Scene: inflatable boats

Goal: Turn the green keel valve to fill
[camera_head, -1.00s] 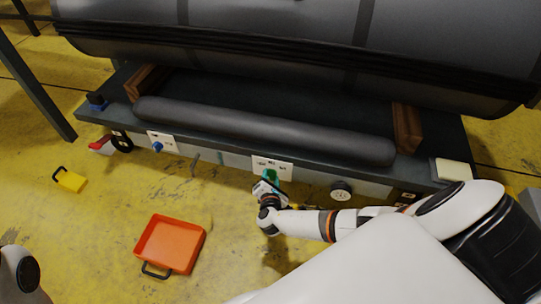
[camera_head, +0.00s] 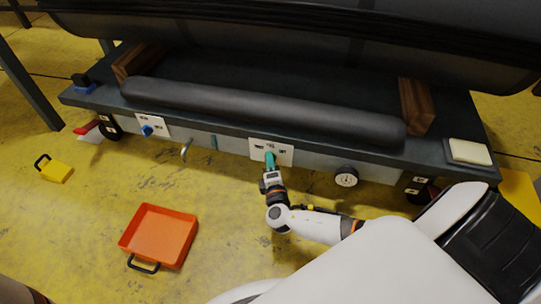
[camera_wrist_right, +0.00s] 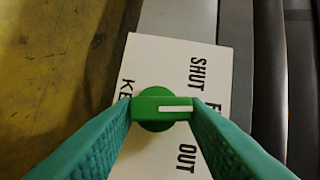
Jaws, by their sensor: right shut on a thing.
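The green keel valve (camera_wrist_right: 152,108) is a round knob with a raised bar and a white line on a white label plate (camera_wrist_right: 185,50). In the right wrist view the white line points right, toward a word beginning with F that a finger partly hides. SHUT and OUT stand above and below it. My right gripper (camera_head: 269,160) is shut on the knob, with its teal fingers on either side. In the head view the fingers hide the knob, and the plate (camera_head: 286,156) shows on the front of the bench. My left gripper is out of view.
The bench (camera_head: 225,130) carries a long dark tube (camera_head: 260,108) between wooden blocks. On its front are a blue knob (camera_head: 147,131), a small lever (camera_head: 186,150) and a round gauge (camera_head: 346,177). An orange tray (camera_head: 160,236) and a yellow box (camera_head: 57,171) stand on the floor.

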